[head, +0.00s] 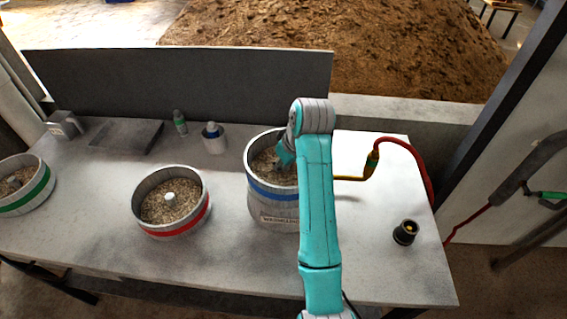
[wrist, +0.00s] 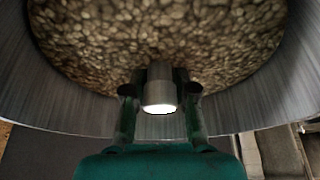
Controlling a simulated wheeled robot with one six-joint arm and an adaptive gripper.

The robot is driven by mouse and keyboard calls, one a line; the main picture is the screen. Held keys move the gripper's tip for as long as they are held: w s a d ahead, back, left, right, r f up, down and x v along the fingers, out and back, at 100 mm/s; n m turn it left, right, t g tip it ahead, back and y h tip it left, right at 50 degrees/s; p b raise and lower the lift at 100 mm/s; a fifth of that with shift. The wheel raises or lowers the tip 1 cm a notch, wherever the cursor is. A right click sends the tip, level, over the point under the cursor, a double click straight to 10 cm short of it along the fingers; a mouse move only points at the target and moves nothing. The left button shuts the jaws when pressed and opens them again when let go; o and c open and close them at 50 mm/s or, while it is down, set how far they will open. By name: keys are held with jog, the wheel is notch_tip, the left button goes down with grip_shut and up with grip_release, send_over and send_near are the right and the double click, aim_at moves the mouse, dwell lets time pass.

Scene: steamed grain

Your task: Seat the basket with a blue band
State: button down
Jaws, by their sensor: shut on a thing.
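The basket with a blue band (head: 263,189) is a round metal basket full of pale grain, right of the table's middle. It is over a grey pot (head: 268,213) with a label on its front. I cannot tell whether the basket rests fully on the pot or is slightly raised. My gripper (wrist: 160,98) is shut on the basket's pale central post (wrist: 159,88) in the wrist view. In the head view my gripper (head: 284,157) is inside the basket's rim, partly hidden by my arm, which also covers the basket's right side.
A red-banded basket (head: 172,228) stands to the left, and a green-banded one (head: 30,203) at the far left edge. A small bottle (head: 180,123) and white cup (head: 214,139) stand behind. A red hose (head: 408,153) and black fitting (head: 405,232) are at the right.

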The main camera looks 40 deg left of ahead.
jog(key=shift+r, duration=0.1)
jog(key=c, duration=1)
grip_release()
jog(key=shift+c, duration=0.2)
jog(key=shift+o, duration=1)
